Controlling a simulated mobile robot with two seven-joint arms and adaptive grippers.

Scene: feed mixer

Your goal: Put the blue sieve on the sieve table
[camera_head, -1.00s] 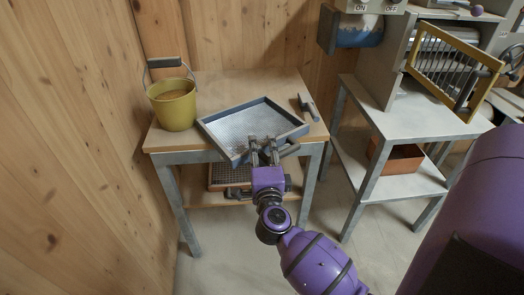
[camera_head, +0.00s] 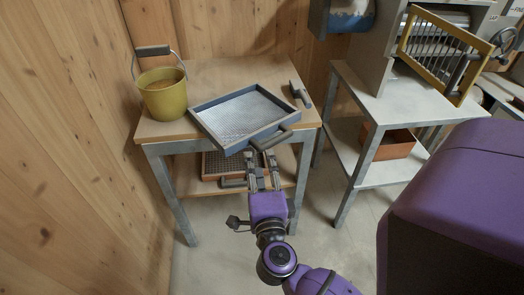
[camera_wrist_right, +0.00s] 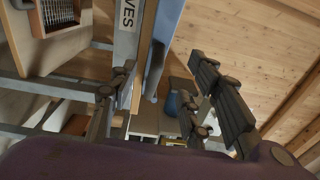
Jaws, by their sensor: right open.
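The blue sieve (camera_head: 242,113), a square tray with a grey mesh and a dark handle (camera_head: 272,140), lies on the wooden sieve table (camera_head: 215,73). It sits askew, its front corner and handle reaching past the table's front edge. My right gripper (camera_head: 262,164) is open and empty, just in front of and below the handle. In the right wrist view its two dark fingers (camera_wrist_right: 197,90) are spread apart with nothing between them. A blue strip of the sieve (camera_wrist_right: 168,40) shows there beside the table's lettered front rail (camera_wrist_right: 127,35). My left gripper is not in view.
A yellow bucket (camera_head: 164,97) stands at the table's left and a dark hand tool (camera_head: 299,92) at its right. A brown-framed sieve (camera_head: 220,164) lies on the lower shelf. A grey stand (camera_head: 390,97) with an orange box (camera_head: 391,144) is at right. A wooden wall closes the left.

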